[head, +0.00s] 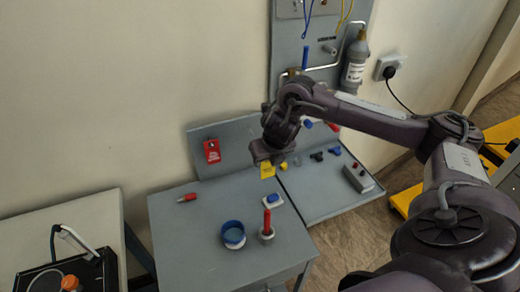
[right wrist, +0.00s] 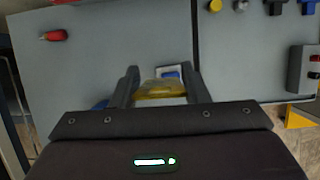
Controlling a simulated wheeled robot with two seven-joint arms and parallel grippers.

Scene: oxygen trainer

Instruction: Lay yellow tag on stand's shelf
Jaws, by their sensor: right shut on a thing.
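The yellow tag (head: 267,171) hangs below my right gripper (head: 266,160) in the head view, over the back right part of the grey table. In the right wrist view the yellow tag (right wrist: 160,88) is between the two fingers of my right gripper (right wrist: 163,82), which is shut on it. The grey stand (head: 283,62) rises against the wall. A grey shelf-like surface (head: 318,207) lies below it, right of the table, with small parts along its back. My left gripper is not in view.
The grey table (head: 180,245) bears a blue round container (head: 232,235), a red upright piece in a white holder (head: 267,226), a blue-topped white block (head: 273,200) and a red piece (head: 187,197). A red tag (head: 211,151) is on the back panel. A grey box (head: 358,178) sits at right.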

